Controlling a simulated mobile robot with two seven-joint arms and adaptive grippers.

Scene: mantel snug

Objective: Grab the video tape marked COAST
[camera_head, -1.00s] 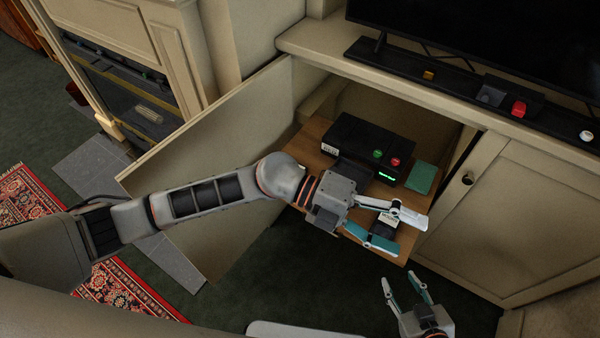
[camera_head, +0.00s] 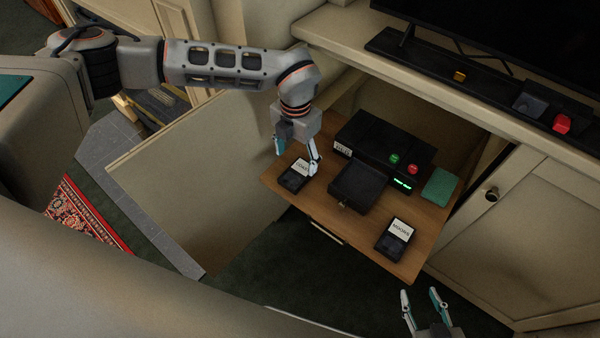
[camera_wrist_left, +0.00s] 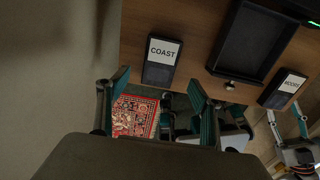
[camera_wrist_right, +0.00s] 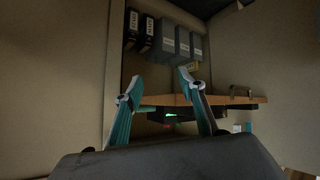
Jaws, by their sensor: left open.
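The COAST tape (camera_head: 294,176) is a black cassette with a white label, lying flat near the left edge of the wooden pull-out shelf (camera_head: 408,263). It also shows in the left wrist view (camera_wrist_left: 160,72), its label readable. My left gripper (camera_head: 296,162) is open and empty just above this tape. In the left wrist view the fingertips (camera_wrist_left: 158,82) are spread to either side of the tape's near end. My right gripper (camera_head: 421,294) is open and empty, low in front of the cabinet; its spread fingers (camera_wrist_right: 154,86) show in the right wrist view.
A second labelled tape (camera_head: 394,240) lies at the shelf's front right. Between them is a black tray (camera_head: 358,187) before a black player (camera_head: 378,143) with green and red buttons. A green box (camera_head: 440,185) sits at right. The open cabinet door (camera_head: 190,180) stands left.

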